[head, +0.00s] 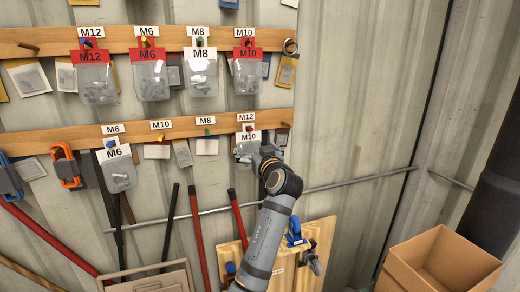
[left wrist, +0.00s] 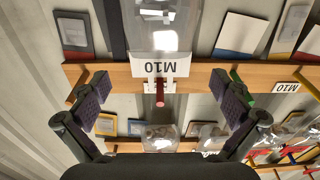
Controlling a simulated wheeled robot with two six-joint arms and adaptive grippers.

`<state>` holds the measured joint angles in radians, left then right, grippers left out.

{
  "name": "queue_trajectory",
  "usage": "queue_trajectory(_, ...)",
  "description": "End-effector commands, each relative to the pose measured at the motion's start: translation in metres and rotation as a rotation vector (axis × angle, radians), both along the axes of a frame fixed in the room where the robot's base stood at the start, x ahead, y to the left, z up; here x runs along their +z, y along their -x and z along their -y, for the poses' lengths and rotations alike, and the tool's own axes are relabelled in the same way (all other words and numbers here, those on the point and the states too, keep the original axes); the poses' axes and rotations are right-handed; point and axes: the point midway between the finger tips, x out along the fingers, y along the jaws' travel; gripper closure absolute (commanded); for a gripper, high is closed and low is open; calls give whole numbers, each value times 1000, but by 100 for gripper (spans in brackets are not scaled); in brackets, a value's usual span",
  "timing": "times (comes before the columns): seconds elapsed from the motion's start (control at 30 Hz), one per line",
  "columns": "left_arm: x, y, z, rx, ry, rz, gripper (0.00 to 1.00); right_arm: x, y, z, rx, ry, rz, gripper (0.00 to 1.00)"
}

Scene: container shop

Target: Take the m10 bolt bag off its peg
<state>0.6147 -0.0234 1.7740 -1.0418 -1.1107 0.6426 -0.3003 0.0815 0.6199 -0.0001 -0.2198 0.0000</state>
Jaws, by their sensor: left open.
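A clear bag with a white M10 header (head: 249,137) hangs on the lower rail, under an M12 rail label. In the left wrist view, upside down, its header (left wrist: 160,65) hangs on a red peg (left wrist: 160,94). My left gripper (head: 262,152) is in front of this bag and covers part of it. Its two fingers (left wrist: 164,92) are open, one on each side of the header and peg, with gaps to both. Another bag with a red M10 header (head: 247,53) hangs on the upper rail. My right gripper is not in view.
Bags marked M12 (head: 94,78), M6 (head: 151,76) and M8 (head: 202,74) hang along the upper rail. A white M6 bag (head: 117,168) hangs at the lower left. An open cardboard box (head: 440,262) stands at lower right. The wall right of the rails is bare.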

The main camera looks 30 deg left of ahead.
Motion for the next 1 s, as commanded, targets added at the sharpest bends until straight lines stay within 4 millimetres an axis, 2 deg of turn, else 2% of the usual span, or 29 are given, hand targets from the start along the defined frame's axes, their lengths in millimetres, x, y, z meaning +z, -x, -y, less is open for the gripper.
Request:
queue_trajectory(0.03,6,-6,-8,3,-6,-4,0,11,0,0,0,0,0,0)
queue_trajectory(0.3,2,-30,-35,0,-1,-1,0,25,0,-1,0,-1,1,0)
queue_trajectory(0.63,-1,-33,-38,-1,-1,-1,0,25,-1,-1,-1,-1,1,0)
queue_trajectory(1.0,-1,-33,-38,-1,-1,-1,50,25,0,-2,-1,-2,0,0)
